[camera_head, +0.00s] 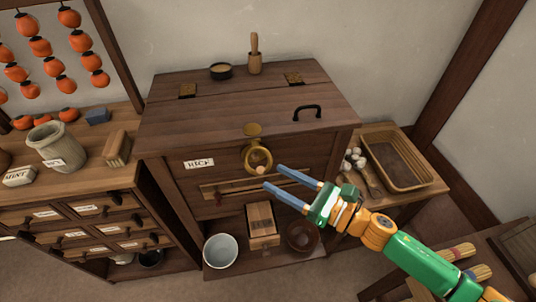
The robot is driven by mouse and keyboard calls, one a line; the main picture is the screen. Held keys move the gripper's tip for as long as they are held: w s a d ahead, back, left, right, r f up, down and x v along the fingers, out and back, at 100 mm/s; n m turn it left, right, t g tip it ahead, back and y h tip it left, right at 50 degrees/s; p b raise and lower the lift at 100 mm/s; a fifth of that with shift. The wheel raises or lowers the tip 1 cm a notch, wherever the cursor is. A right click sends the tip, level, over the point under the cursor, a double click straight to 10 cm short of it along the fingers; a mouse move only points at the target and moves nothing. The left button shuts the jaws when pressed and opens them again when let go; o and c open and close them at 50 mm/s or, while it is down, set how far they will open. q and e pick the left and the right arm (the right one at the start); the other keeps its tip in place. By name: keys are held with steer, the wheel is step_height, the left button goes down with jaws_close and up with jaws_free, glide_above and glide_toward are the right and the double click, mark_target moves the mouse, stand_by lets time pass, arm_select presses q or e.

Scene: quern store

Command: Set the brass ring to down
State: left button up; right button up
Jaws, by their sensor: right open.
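The brass ring (247,165) is on the front of the dark wooden chest (165,135), right of a paper label that seems to read "RICE". A round brass plate (252,129) sits just above it. A small pale knob (261,169) shows at the ring's lower right. My right gripper (273,177) comes in from the lower right. Its two blue fingers are open and empty, with their tips just right of and below the ring, seemingly apart from it. The gap in depth is hard to tell. My left gripper is out of view.
A slotted wooden strip (225,188) runs below the ring. A white bowl (220,250), a wooden box (262,222) and a brown bowl (301,236) stand under the chest. A tray (432,178) lies right. A mortar (50,142) stands on the left drawer cabinet.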

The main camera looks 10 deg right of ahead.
mark_target(264, 172)
steer(key=p+x, duration=0.1)
steer(key=x, duration=0.4)
steer(key=shift+w+a+p, duration=0.1)
steer(key=shift+a+p, duration=0.15)
steer(key=shift+p, duration=0.1)
steer(key=shift+w+a, duration=0.15)
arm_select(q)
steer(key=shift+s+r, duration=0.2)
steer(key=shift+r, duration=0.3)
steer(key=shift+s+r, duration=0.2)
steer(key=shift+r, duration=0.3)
arm_select(e)
steer(key=c, duration=0.3)
jaws_close()
